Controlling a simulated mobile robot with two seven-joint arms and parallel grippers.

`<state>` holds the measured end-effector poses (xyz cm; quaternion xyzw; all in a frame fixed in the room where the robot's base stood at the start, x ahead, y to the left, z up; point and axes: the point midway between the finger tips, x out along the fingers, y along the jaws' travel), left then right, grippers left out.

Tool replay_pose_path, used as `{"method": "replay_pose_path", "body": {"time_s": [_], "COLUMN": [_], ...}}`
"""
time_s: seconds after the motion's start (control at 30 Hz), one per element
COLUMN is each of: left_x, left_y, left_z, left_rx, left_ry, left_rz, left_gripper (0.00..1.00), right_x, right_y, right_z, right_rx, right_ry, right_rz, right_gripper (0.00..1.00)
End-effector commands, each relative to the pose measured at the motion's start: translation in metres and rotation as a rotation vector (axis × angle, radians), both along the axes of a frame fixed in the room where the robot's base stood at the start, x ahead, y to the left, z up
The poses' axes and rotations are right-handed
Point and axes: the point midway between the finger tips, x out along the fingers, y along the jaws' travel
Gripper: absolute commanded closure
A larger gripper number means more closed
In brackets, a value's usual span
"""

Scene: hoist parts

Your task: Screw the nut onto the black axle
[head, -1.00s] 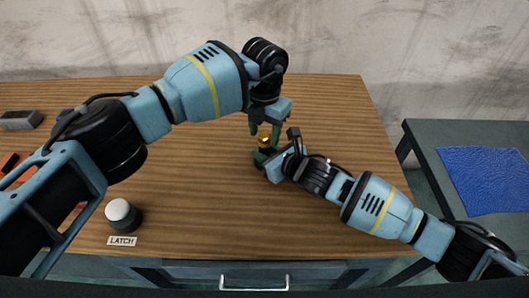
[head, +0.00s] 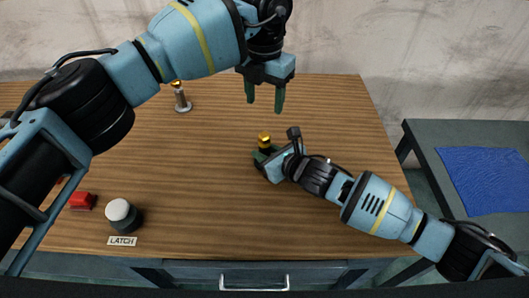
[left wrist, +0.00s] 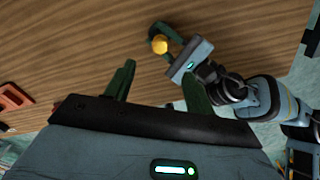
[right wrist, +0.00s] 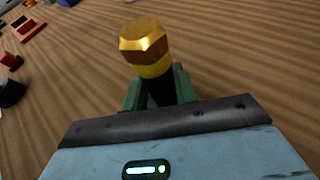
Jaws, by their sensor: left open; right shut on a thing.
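A brass nut (head: 264,137) sits on top of the black axle (head: 265,148), which stands about upright. In the right wrist view the hexagonal nut (right wrist: 143,40) rests above a yellow band, with the black axle (right wrist: 160,92) below. My right gripper (head: 262,157) is shut on the black axle, low near the tabletop. My left gripper (head: 265,98) is open and empty, above and apart from the nut. In the left wrist view the nut (left wrist: 160,46) shows beyond my open left fingers (left wrist: 160,85).
On the wooden table (head: 210,190) stand a grey post with a brass top (head: 181,100), a red part (head: 82,201) and a round white-topped button (head: 122,214) by a LATCH label (head: 122,241). A side table at right carries a blue cloth (head: 485,180).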

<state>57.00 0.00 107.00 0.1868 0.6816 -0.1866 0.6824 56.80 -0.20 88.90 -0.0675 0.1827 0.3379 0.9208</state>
Motion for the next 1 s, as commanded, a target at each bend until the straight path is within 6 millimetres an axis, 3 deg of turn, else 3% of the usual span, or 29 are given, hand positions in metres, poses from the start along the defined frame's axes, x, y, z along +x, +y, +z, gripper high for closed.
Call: {"method": "replay_pose_path", "body": {"time_s": [0.2, 0.5, 0.53, 0.7, 1.0], "left_x": [0.000, 0.000, 0.000, 0.000, -0.001], "left_y": [0.000, 0.000, 0.000, 0.000, 0.000], "left_z": [0.016, 0.018, 0.018, 0.018, 0.018], "left_rx": [-0.001, 0.000, 0.000, 0.000, 0.001], "left_ry": [0.002, 0.001, 0.001, 0.001, 0.001], "left_rz": [-0.001, -0.001, -0.001, -0.001, -0.001], "left_gripper": [0.45, 0.45, 0.45, 0.45, 0.45], "right_x": [0.000, 0.000, 0.000, 0.000, -0.001], "right_y": [0.000, 0.000, 0.000, 0.000, -0.001], "right_z": [-0.001, -0.001, -0.001, -0.001, 0.000], "right_rx": [-0.001, -0.001, -0.001, -0.001, 0.000], "right_ry": [0.002, 0.002, 0.002, 0.001, 0.000], "right_rz": [0.000, 0.000, 0.000, 0.000, 0.000], "right_gripper": [1.00, 1.00, 0.69, 0.47, 0.46]}}
